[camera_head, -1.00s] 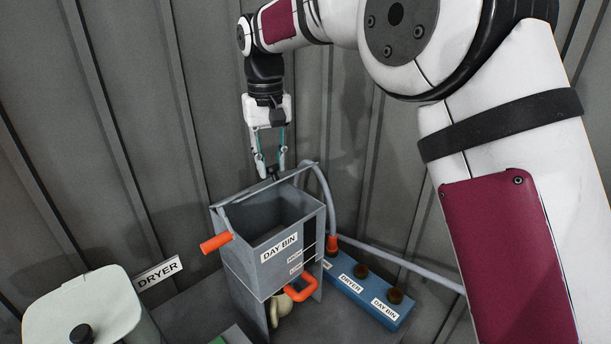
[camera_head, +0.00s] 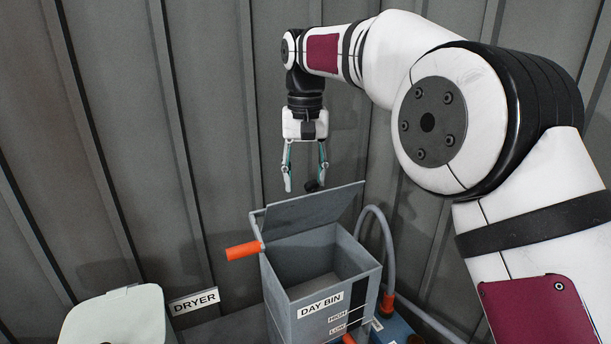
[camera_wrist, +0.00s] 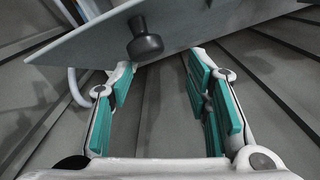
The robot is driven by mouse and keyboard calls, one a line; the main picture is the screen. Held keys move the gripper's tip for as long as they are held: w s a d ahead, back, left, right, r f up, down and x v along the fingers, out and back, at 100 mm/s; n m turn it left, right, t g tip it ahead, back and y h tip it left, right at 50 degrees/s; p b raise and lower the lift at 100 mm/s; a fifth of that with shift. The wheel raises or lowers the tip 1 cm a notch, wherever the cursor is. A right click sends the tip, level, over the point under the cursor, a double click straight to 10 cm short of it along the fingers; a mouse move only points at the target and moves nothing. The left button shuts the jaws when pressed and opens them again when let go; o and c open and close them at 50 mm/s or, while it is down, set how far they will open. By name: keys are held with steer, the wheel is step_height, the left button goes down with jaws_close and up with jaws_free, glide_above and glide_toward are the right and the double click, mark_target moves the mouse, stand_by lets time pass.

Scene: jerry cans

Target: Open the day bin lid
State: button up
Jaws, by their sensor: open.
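The day bin (camera_head: 322,308) is a grey box labelled DAY BIN, with its mouth uncovered and its inside in view. Its grey lid (camera_head: 315,211) stands raised and tilted at the back of the mouth. The lid's black knob (camera_head: 312,186) is on its far side, at the top edge. My gripper (camera_head: 305,180) is open above the lid, its fingers spread on either side near the knob and holding nothing. In the wrist view the lid (camera_wrist: 215,22) crosses the top, and the knob (camera_wrist: 145,43) shows beyond the open fingers, apart from them.
An orange handle (camera_head: 243,251) sticks out left of the bin. A grey hose (camera_head: 383,235) curves close on its right, beside a blue box (camera_head: 398,328). A ribbed wall stands behind.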

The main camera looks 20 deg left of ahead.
step_height(320, 180, up, 7)
steer(key=shift+r, duration=0.2)
stand_by(0.5)
steer(key=shift+c, duration=0.5)
